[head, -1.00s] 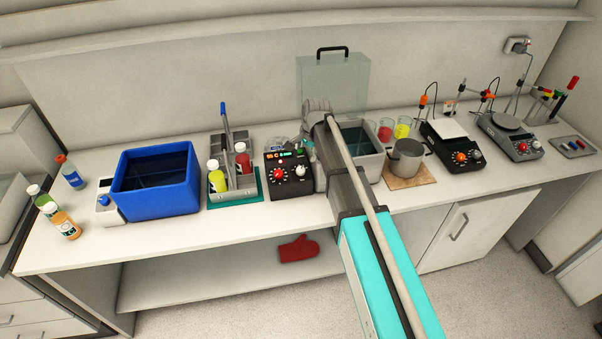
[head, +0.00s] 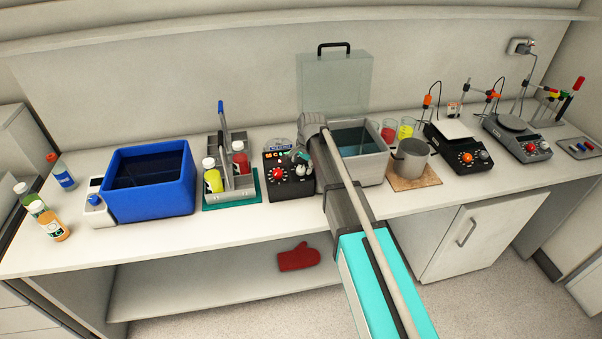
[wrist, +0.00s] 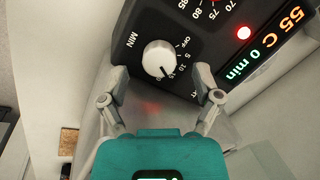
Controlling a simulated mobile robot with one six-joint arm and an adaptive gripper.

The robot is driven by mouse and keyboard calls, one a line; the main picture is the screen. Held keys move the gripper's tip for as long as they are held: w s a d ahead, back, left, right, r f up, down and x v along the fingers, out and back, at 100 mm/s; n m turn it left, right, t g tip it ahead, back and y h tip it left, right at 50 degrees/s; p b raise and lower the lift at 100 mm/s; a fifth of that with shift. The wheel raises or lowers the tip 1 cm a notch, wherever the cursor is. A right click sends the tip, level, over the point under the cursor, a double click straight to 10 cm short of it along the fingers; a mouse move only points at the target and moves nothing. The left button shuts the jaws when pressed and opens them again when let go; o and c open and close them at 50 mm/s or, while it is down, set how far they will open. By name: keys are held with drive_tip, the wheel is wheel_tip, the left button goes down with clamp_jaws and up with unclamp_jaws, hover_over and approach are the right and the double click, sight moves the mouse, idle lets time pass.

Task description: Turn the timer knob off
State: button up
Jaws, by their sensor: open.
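The timer knob (wrist: 159,58) is a round white dial on a black control panel (wrist: 195,45), with a scale marked OFF, 5, 10 and MIN. Its dark pointer line aims down and slightly right in the wrist view, away from OFF. The panel display (wrist: 265,45) reads 55 C and 0 min, beside a lit red lamp (wrist: 243,33). My gripper (wrist: 161,82) is open, its two fingertips apart on either side of the knob's lower part; contact cannot be told. In the head view, my gripper (head: 302,158) is over the right part of the control unit (head: 275,188).
The grey water bath (head: 372,168) adjoins the control unit on the right. A bottle caddy (head: 240,183) on a green mat and a blue tub (head: 150,195) stand left. A metal pot (head: 410,158) is to the right. The bench front is clear.

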drive_tip(key=shift+b+x, duration=0.65)
drive_tip(key=shift+x, duration=0.3)
clamp_jaws()
